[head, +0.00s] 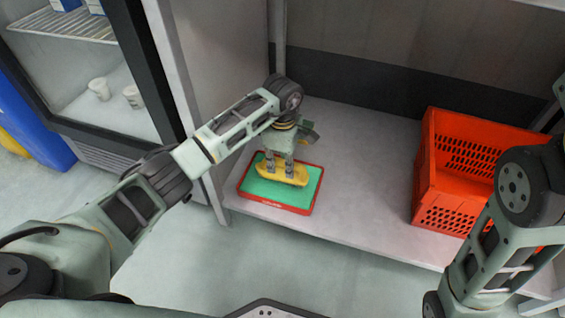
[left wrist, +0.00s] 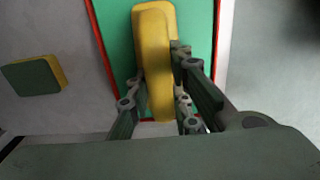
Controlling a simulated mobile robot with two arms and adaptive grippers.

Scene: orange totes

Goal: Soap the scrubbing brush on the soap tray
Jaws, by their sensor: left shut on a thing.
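The soap tray (head: 306,197) is a green pad with a red rim, lying on the grey shelf. It also shows in the left wrist view (left wrist: 112,40). My left gripper (head: 281,168) points down over the tray and is shut on the yellow scrubbing brush (head: 295,178). In the left wrist view the brush (left wrist: 155,50) lies lengthwise between the two fingers, over the green surface. The brush's underside is hidden, so I cannot tell whether it touches the tray. My right arm is at the right edge; its gripper is out of view.
A green and yellow sponge (left wrist: 33,77) lies left of the tray in the left wrist view. An orange crate (head: 425,170) stands on the shelf at right. A cabinet with cups (head: 133,96) is at left. Shelf between tray and crate is clear.

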